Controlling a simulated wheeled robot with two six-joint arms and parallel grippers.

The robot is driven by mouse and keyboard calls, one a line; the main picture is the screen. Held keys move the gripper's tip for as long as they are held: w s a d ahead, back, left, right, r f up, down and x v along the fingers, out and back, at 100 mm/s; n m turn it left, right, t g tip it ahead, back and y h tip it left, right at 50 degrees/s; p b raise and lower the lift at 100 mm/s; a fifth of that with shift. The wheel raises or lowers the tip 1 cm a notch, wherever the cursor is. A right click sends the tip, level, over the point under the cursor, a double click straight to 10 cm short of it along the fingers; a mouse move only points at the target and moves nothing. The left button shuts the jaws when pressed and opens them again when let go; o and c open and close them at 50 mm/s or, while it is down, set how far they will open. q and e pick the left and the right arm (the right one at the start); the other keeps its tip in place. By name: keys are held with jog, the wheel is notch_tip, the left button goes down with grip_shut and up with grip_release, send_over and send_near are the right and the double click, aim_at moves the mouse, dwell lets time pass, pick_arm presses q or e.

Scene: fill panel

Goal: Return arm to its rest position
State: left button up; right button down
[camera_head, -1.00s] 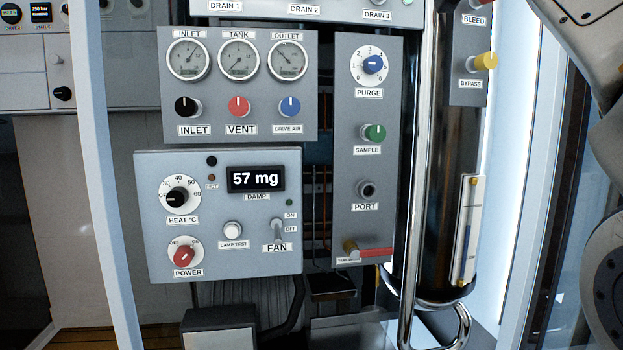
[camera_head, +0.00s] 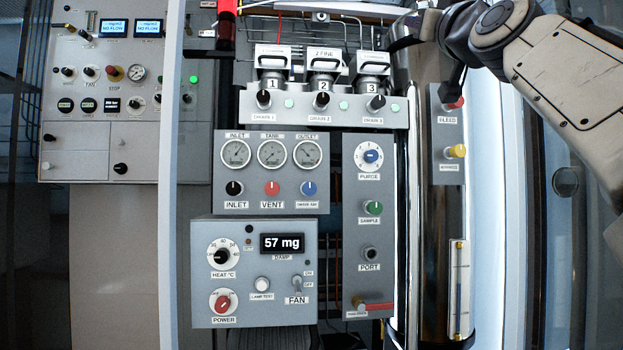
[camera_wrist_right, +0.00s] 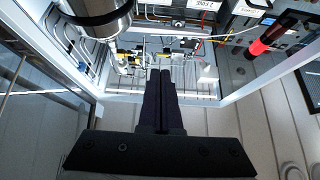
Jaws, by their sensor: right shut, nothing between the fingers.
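My right arm (camera_head: 565,70) comes in from the right edge in the head view. My left gripper is not in view.
The yellow bypass knob (camera_head: 456,151) and red bleed knob (camera_head: 455,103) are below my right wrist. Drain knobs (camera_head: 322,101) stand left of it. The damp display (camera_head: 282,243) reads 57 mg. A pale upright post (camera_head: 172,200) stands left of the panel.

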jog(key=w+a+f+n+g+y+p, duration=0.1)
jog(key=w+a+f+g+y+p, duration=0.15)
jog(key=w+a+f, duration=0.35)
jog(key=w+a+f+g+y+p, duration=0.1)
jog(key=a+f+g+p, duration=0.2)
jog(key=f, duration=0.5)
jog(key=s+a+f+n+g+p, duration=0.1)
jog(key=s+a+f+g, duration=0.15)
jog(key=f, duration=0.45)
jog(key=s+a+f+g+p, duration=0.1)
jog(key=a+f+g+p, duration=0.1)
jog(key=a+f+g, duration=0.35)
jog(key=s+a+f+n+g+p, duration=0.1)
jog(key=s+a+f+g, duration=0.1)
jog(key=f, duration=0.6)
jog(key=s+f+n+g+h+p, duration=0.2)
jog(key=s+f+g+h+p, duration=0.3)
jog(key=s+f, duration=1.15)
jog(key=s+d+f+n+g+p, duration=0.15)
jog(key=s+d+f+g, duration=0.4)
jog(key=s, duration=0.55)
notch_tip(320, 180, up, 36)
jog(key=t+p, duration=0.1)
jog(key=p, duration=3.7)
jog(key=shift+s+d, duration=0.15)
jog(key=shift+d, duration=0.15)
